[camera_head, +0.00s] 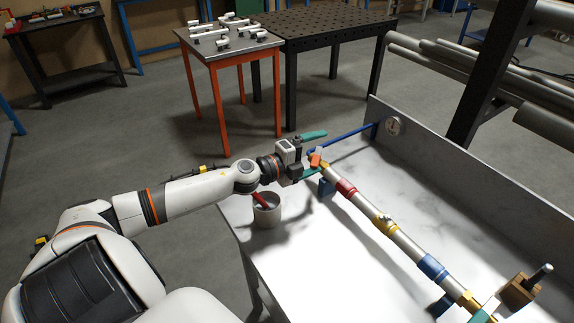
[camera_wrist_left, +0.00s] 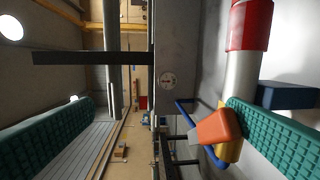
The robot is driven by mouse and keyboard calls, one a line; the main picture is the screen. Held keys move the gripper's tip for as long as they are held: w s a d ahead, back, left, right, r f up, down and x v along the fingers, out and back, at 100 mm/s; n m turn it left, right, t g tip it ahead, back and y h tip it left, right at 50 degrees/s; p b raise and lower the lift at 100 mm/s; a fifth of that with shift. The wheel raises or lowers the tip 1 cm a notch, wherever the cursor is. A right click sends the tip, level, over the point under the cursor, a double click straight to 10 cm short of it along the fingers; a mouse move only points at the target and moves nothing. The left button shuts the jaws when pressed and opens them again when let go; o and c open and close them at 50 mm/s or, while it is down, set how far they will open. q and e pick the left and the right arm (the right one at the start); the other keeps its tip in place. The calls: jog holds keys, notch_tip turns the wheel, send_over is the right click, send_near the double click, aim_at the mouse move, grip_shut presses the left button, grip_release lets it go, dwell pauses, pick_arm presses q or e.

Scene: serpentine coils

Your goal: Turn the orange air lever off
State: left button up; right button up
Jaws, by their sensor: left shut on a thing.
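The orange air lever (camera_head: 315,160) is at the far end of a metal pipe (camera_head: 362,203) with coloured bands, beside a brass fitting. My left gripper (camera_head: 312,154) reaches it from the left, its green fingers on either side of the lever. In the left wrist view the orange lever (camera_wrist_left: 217,127) lies against the right finger, over the brass fitting (camera_wrist_left: 229,148). The two green fingers (camera_wrist_left: 160,125) stand well apart there, and a gap shows beside the left finger. The gripper is shut on the lever. My right gripper is not in view.
The pipe runs over a white-topped bench (camera_head: 300,245) with a raised metal back wall (camera_head: 470,165) and a round gauge (camera_head: 393,126). A blue hose (camera_head: 345,137) lies behind the lever. A cup (camera_head: 267,213) with a red item stands near the left edge, below my wrist.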

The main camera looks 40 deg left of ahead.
pick_arm(q)
jog(key=shift+s+a+r+b, duration=0.2)
jog(key=shift+s+r, duration=0.15)
jog(key=shift+s, duration=0.25)
jog(key=shift+s+a+r+b, duration=0.1)
jog(key=shift+s+r+b, duration=0.15)
jog(key=shift+s, duration=0.3)
jog(key=shift+c, duration=0.5)
jog(key=s, duration=0.3)
jog(key=shift+r, duration=0.3)
jog(key=c, duration=1.2)
jog(key=shift+o, duration=0.2)
jog(key=v, duration=0.3)
jog(key=shift+s+a+f, duration=0.15)
jog(key=shift+a+f, duration=0.05)
jog(key=shift+f, duration=0.2)
jog(key=shift+p, duration=0.45)
